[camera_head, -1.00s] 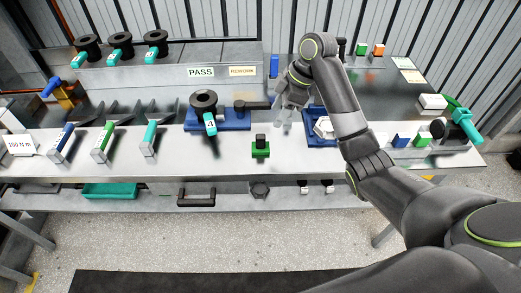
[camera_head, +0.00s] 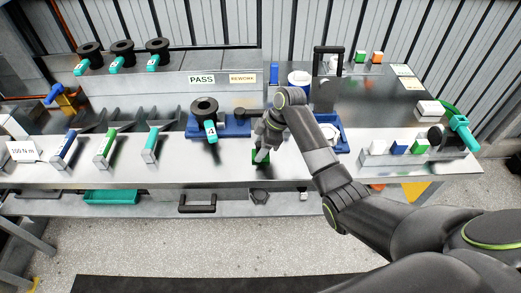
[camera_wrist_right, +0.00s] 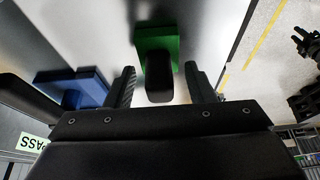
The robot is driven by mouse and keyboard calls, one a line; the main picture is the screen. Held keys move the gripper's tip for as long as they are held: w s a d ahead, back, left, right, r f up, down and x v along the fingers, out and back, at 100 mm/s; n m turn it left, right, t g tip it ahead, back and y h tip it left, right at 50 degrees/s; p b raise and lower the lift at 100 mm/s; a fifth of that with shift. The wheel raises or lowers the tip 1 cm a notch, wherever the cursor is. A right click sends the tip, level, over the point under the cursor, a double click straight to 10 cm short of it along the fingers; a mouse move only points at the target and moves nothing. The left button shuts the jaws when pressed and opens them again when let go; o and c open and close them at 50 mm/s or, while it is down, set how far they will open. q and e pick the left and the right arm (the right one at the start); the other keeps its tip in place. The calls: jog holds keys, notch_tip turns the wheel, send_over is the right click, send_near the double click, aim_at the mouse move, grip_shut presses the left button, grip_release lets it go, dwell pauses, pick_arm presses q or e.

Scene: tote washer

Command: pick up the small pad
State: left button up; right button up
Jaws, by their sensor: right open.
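The small pad is a green block with a black upright grip; in the head view the pad (camera_head: 261,160) sits near the front edge of the steel bench, mostly covered by my right gripper (camera_head: 262,150). In the right wrist view the green pad (camera_wrist_right: 155,38) lies ahead, with its black grip pointing at the camera. My right gripper (camera_wrist_right: 160,78) is open, one finger on each side of the black grip, with visible gaps on both sides. I cannot tell how far down the fingers reach. My left gripper is not in view.
A blue tray (camera_head: 234,133) with a black part and teal tag stands left of the pad. Another blue tray (camera_head: 342,133) is behind my right arm. Small coloured blocks stand on a holder (camera_head: 374,158) at the right.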

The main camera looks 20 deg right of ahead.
jog(key=c, duration=1.1)
jog(key=shift+o, duration=0.2)
notch_tip(320, 180, up, 10)
jog(key=shift+b, duration=0.95)
jog(key=o, duration=0.4)
grip_shut()
